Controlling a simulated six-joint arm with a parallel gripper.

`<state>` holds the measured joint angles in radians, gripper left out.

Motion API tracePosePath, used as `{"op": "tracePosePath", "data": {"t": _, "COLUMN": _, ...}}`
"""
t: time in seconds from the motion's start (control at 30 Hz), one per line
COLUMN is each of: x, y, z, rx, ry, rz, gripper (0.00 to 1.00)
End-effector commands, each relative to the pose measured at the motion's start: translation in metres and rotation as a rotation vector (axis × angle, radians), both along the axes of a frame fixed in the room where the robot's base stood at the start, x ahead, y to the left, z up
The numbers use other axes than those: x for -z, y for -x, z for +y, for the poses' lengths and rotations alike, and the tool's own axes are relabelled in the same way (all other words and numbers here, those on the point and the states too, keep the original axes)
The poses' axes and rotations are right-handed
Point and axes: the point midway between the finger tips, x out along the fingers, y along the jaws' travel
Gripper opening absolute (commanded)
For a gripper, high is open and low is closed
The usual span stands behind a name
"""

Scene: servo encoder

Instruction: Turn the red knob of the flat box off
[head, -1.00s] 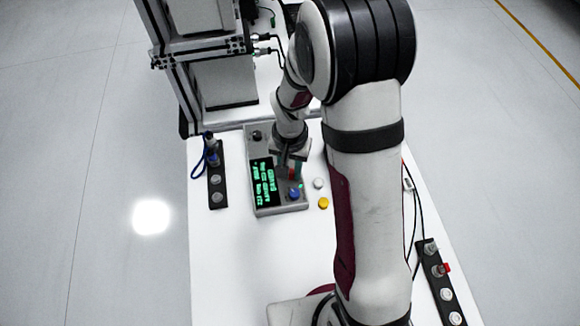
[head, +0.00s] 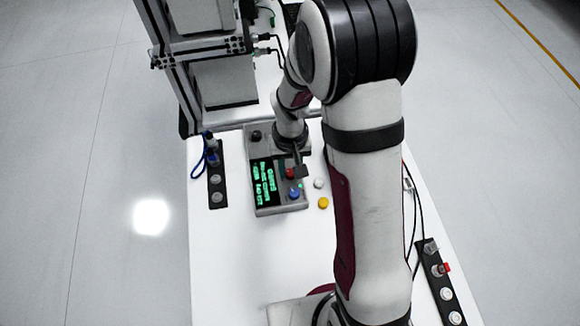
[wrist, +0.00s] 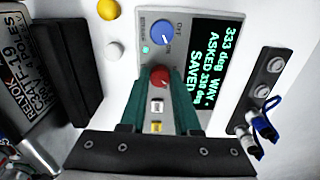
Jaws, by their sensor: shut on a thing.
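The flat grey box (head: 266,207) lies on the white table, its dark screen lit with green text. Its red knob (head: 289,174) shows beside my gripper (head: 298,170) in the head view. In the wrist view the red knob (wrist: 160,77) sits between the tips of my gripper's two teal fingers (wrist: 162,84), which are shut on it. A blue knob (wrist: 163,33) lies beyond it, with an OFF mark near it. The screen (wrist: 208,60) reads about 333 deg, asked 330 deg, and SAVED. The red knob's own markings cannot be read.
A white button (head: 318,183) and a yellow button (head: 323,203) sit right of the box. A dark connector strip (head: 217,187) with a blue cable lies left of it. A metal frame stands behind. The table's front left is clear.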

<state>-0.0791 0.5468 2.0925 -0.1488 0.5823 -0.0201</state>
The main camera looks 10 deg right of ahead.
Motion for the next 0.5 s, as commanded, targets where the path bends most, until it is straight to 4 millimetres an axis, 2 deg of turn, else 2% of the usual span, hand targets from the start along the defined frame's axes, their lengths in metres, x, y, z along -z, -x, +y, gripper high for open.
{"op": "tracePosePath", "data": {"t": 0.5, "x": -0.0005, "y": -0.0001, "z": -0.0006, "rx": -0.437, "ry": 0.000, "rz": 0.000, "gripper": 0.00}}
